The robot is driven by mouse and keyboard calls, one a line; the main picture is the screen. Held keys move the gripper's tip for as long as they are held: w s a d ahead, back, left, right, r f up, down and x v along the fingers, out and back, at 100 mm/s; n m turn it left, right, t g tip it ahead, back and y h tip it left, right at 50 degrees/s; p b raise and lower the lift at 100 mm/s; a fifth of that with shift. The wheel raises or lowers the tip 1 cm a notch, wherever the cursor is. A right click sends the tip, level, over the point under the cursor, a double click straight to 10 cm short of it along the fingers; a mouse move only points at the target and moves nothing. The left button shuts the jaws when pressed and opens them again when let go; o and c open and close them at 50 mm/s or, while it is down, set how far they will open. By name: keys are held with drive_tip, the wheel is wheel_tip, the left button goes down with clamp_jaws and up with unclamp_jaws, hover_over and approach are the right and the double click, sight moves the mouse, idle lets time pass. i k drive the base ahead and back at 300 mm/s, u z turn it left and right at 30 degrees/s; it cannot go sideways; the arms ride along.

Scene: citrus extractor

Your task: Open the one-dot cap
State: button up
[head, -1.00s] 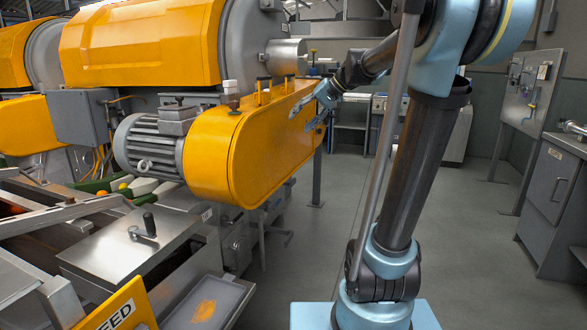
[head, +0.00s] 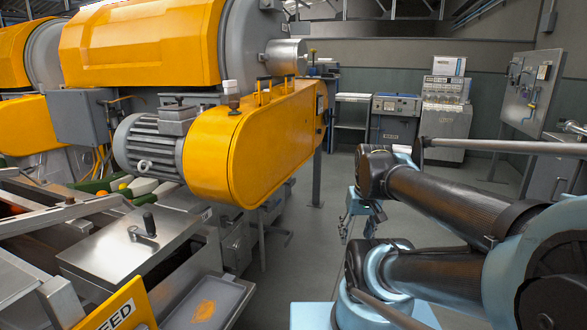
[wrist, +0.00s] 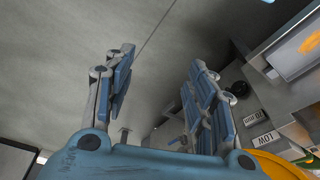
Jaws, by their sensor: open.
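No dot marks can be read in any view, so I cannot tell which part is the one-dot cap. On the yellow belt guard (head: 260,150) in the head view stands a white-topped cup fitting (head: 231,90). Behind it are small dark-topped yellow posts (head: 264,88). My gripper (head: 357,232) hangs low over the floor to the right of the guard, pointing down and well apart from these fittings. In the wrist view my gripper (wrist: 162,65) has its two fingers spread, with nothing between them but grey floor.
A grey motor (head: 150,145) sits left of the guard. A steel lidded box (head: 120,250), a tray with orange residue (head: 240,292) and a yellow FEED sign (head: 118,310) are at lower left. The floor (head: 300,235) between machine and arm is clear. A grey panel (head: 530,90) stands right.

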sight(287, 56)
drive_tip(key=u, duration=0.05)
drive_tip(key=k, duration=0.4)
drive_tip(key=z, duration=0.65)
drive_tip(key=i, duration=1.65)
drive_tip(key=u, duration=0.6)
